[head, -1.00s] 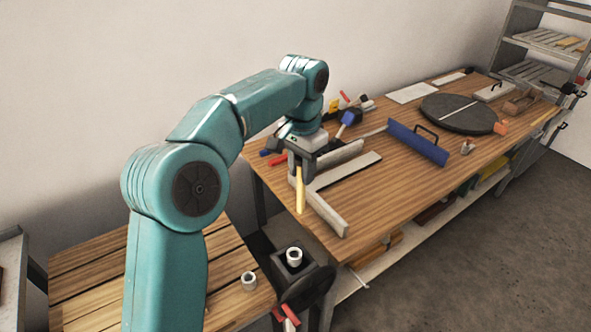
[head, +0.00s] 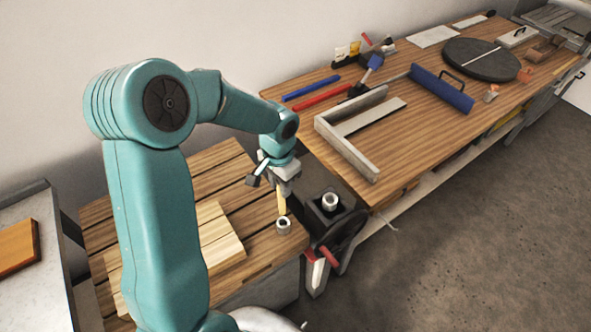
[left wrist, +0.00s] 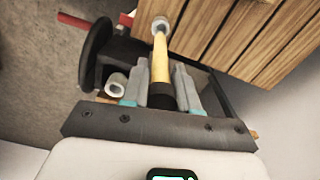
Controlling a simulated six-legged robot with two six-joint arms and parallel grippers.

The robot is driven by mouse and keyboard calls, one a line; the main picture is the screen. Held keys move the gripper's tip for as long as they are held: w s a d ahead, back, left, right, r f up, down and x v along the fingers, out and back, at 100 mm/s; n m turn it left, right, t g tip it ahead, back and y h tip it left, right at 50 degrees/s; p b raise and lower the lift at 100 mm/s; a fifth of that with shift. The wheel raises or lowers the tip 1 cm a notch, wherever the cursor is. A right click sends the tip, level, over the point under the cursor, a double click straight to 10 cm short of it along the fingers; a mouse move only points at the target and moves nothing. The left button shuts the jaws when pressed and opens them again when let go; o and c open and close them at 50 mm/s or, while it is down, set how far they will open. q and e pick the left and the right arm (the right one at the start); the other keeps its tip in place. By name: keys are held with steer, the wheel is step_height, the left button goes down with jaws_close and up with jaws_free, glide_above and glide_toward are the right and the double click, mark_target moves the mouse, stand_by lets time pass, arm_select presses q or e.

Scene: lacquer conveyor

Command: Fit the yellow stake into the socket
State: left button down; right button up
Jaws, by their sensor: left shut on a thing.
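The yellow stake (head: 282,202) hangs roughly upright from my left gripper (head: 282,188), which is shut on it. The left wrist view shows the stake (left wrist: 160,62) between the fingers (left wrist: 162,88), with a dark band near the grip. A grey ring-shaped socket (head: 283,227) stands on the slatted wooden table, right below the stake's lower end. In the left wrist view the stake's tip overlaps this socket (left wrist: 160,23); I cannot tell whether it has entered the hole. A second similar ring (head: 330,200) sits on the dark vise to the right. My right gripper is not in view.
The dark vise (head: 325,217) with red handle parts stands close to the right of the slatted table (head: 160,190). A pale board (head: 221,238) lies left of the socket. The long workbench (head: 424,140) behind carries a grey angled frame (head: 360,148) and tools.

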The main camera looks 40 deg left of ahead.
arm_select(q)
step_height(320, 180, down, 4)
steer(key=b, duration=0.3)
steer(key=shift+r, duration=0.25)
steer(key=shift+w+a+f+b, duration=0.15)
steer(key=shift+f+b, duration=0.8)
steer(key=shift+r, duration=0.2)
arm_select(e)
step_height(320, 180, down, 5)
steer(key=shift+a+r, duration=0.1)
arm_select(q)
steer(key=shift+f, duration=0.1)
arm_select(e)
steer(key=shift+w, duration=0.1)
